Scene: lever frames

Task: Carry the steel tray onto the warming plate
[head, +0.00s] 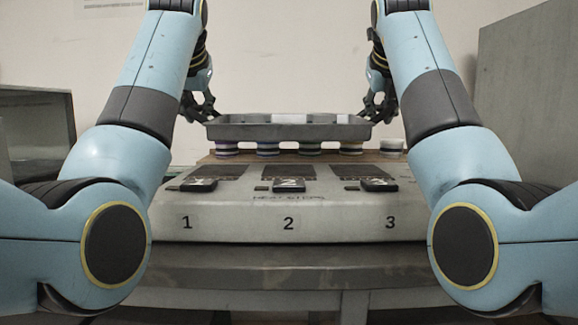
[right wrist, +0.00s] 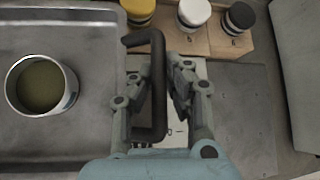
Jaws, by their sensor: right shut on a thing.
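The grey steel tray (head: 290,131) appears level in the head view, in front of and above a row of jars. In the right wrist view the tray (right wrist: 85,150) fills the left side, and an open round can (right wrist: 41,86) with olive-green contents stands on it. My right gripper (right wrist: 160,88) is shut on the tray's dark bar handle (right wrist: 158,50) at its right end. My left gripper (head: 203,108) is at the tray's left end; its fingers are too small and dark to tell their state. I cannot pick out the warming plate for certain.
A pale console (head: 250,229) marked 1, 2 and 3, with dark panels and black switches, lies between my arms. Jars stand on a wooden board (right wrist: 202,42), including a white-lidded one (right wrist: 194,13) and a black-lidded one (right wrist: 238,18). A grey cabinet (head: 530,95) stands at the right.

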